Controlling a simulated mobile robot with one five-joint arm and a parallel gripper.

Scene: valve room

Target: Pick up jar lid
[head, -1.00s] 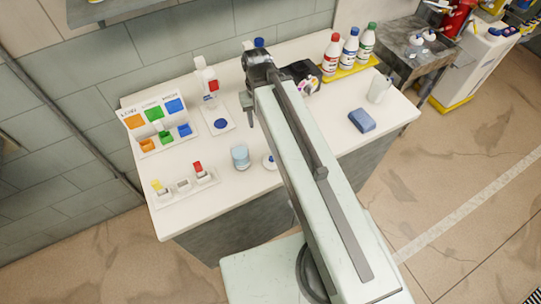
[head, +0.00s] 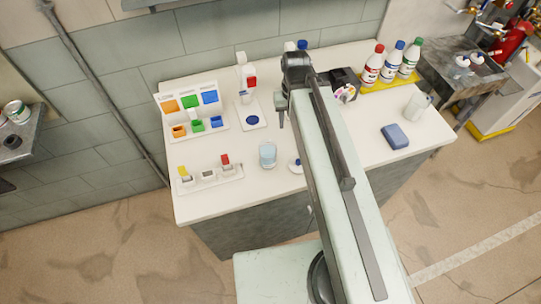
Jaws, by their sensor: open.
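A pale blue jar (head: 267,155) stands upright on the white counter, near its front edge. Just right of it lies a small round white piece with a blue spot, which looks like the jar lid (head: 296,166); my arm hides part of it. My gripper (head: 281,121) points down over the counter, behind the jar and lid in the picture and apart from both. It is open, with nothing seen between its fingers.
A blue block (head: 395,136) and a white cup (head: 416,106) are at right. Several bottles stand on a yellow tray (head: 398,83). Coloured bins (head: 198,123), a switch strip (head: 209,178) and a dispenser (head: 246,75) are at left. Some counter around the jar is clear.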

